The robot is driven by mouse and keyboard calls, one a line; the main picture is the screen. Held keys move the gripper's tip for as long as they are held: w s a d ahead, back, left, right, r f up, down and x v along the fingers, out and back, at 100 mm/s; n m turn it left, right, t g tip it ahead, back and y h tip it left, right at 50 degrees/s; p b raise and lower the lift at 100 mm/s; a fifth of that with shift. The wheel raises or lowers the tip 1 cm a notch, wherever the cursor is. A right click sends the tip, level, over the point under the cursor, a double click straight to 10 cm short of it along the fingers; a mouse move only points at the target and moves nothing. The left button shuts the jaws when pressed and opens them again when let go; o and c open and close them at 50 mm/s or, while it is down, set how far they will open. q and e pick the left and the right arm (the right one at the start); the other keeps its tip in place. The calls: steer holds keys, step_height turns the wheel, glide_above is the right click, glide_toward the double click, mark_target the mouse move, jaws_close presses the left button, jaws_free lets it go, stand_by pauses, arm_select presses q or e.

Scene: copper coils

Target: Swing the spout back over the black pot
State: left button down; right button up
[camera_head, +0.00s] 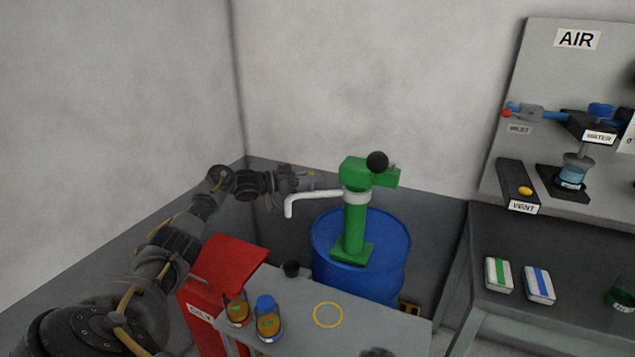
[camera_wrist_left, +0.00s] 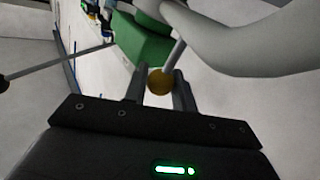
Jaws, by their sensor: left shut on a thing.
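A green pump (camera_head: 356,215) with a black ball on top stands on a blue drum (camera_head: 330,262). Its white spout (camera_head: 312,195) reaches left from the collar and bends down at its tip; in the left wrist view the spout (camera_wrist_left: 240,50) is large at upper right. My left gripper (camera_head: 312,181) is behind the spout, shut on a small orange knob (camera_wrist_left: 160,81) on a thin rod.
The grey table (camera_head: 370,325) holds two amber jars (camera_head: 268,322) and a yellow ring mark (camera_head: 328,314). A red bin (camera_head: 228,262) stands at its left. A bench and panel marked AIR (camera_head: 577,39) are at right.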

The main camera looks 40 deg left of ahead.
arm_select(q)
steer(key=shift+r, duration=0.1)
steer(key=shift+a, duration=0.1)
steer(key=c, duration=1.4)
jaws_free()
steer(key=shift+w, duration=0.1)
steer(key=shift+o, duration=1.1)
steer(key=shift+w, duration=0.1)
arm_select(e)
steer(key=shift+w+a, duration=0.1)
steer(key=shift+a, duration=0.15)
arm_select(q)
steer(key=b+v, duration=0.2)
steer(key=v, duration=0.9)
arm_select(e)
steer(key=shift+w+d+f, duration=0.2)
steer(key=shift+d+f, duration=0.7)
steer(key=shift+d, duration=0.2)
